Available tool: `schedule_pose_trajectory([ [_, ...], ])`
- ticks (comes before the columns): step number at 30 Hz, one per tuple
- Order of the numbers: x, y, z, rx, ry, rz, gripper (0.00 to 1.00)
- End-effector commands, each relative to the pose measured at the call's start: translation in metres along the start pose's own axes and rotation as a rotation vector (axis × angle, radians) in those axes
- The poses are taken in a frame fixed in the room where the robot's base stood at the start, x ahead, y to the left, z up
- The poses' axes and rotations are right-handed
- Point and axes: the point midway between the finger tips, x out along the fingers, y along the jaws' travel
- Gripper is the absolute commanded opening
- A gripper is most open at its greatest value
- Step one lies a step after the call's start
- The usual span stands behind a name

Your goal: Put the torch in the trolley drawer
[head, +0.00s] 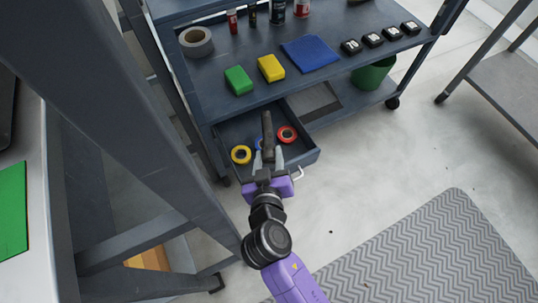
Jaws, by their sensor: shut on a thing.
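The torch (267,133) is a dark, slim cylinder, standing up in the picture between the fingers of my gripper (268,158). My gripper is shut on it at its near end. The trolley drawer (307,156) is pulled open below the trolley's top shelf. The torch appears over the open drawer; I cannot tell its height above the drawer floor. In the drawer lie a yellow tape roll (241,154), a red tape roll (287,134) and a blue roll (259,143) partly hidden by the torch and gripper.
The trolley's top shelf (225,65) holds a grey tape roll (196,41), a green block (238,80), a yellow block (271,68), a blue cloth (310,53) and several black boxes. A green bin (373,75) stands on the lower shelf. A grey post (110,90) rises at left.

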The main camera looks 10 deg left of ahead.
Motion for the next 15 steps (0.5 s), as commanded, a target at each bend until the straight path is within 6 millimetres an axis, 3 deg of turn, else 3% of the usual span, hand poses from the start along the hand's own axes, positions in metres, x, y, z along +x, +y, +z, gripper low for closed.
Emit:
schedule_pose_trajectory([
  [7, 0.0017, -0.0012, 0.0035, 0.0, 0.001, 0.0, 0.0],
  [8, 0.0017, -0.0013, 0.0043, 0.0, 0.0, 0.0, 0.4],
  [9, 0.0017, -0.0013, 0.0042, 0.0, 0.0, 0.0, 0.48],
  [11, 0.0017, -0.0013, 0.0042, 0.0, 0.0, 0.0, 0.59],
  [15, 0.0017, -0.0012, 0.0042, 0.0, 0.0, 0.0, 0.6],
])
